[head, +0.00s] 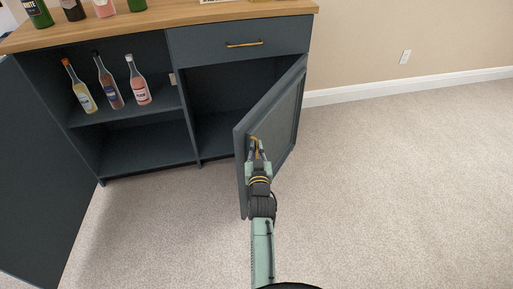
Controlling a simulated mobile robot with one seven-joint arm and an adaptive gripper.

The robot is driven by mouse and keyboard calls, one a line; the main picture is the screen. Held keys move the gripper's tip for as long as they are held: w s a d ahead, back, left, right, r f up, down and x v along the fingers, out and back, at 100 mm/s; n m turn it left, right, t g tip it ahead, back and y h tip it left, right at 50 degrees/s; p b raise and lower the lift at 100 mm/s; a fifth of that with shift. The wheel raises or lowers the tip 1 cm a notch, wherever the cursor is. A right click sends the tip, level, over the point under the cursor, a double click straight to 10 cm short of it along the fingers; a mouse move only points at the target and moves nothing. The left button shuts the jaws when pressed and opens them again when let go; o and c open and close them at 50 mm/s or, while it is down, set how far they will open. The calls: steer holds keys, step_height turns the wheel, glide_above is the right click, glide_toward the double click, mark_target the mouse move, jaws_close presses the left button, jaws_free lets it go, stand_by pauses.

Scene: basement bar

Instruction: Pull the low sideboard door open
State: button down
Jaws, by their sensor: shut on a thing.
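The low sideboard (181,134) is dark blue-grey with a wooden top. Its right door (281,119) stands partly open, swung out on its right side, and the empty compartment behind it shows. My gripper (257,144) is at the door's outer face near its free edge. It is shut on the door's brass handle (253,139), which is mostly hidden by the fingers. The left door (35,175) stands wide open at the left edge of the view.
A closed drawer (240,41) with a brass pull is above the right compartment. Three bottles (108,82) stand on the left compartment's shelf, and several more are on the top (170,17). Carpet (400,190) is clear to the right, up to the wall.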

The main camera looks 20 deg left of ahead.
stand_by(0.3)
steer(key=c, duration=1.7)
jaws_free()
steer(key=v, duration=0.7)
steer(key=shift+s, duration=0.25)
steer(key=shift+d, duration=0.15)
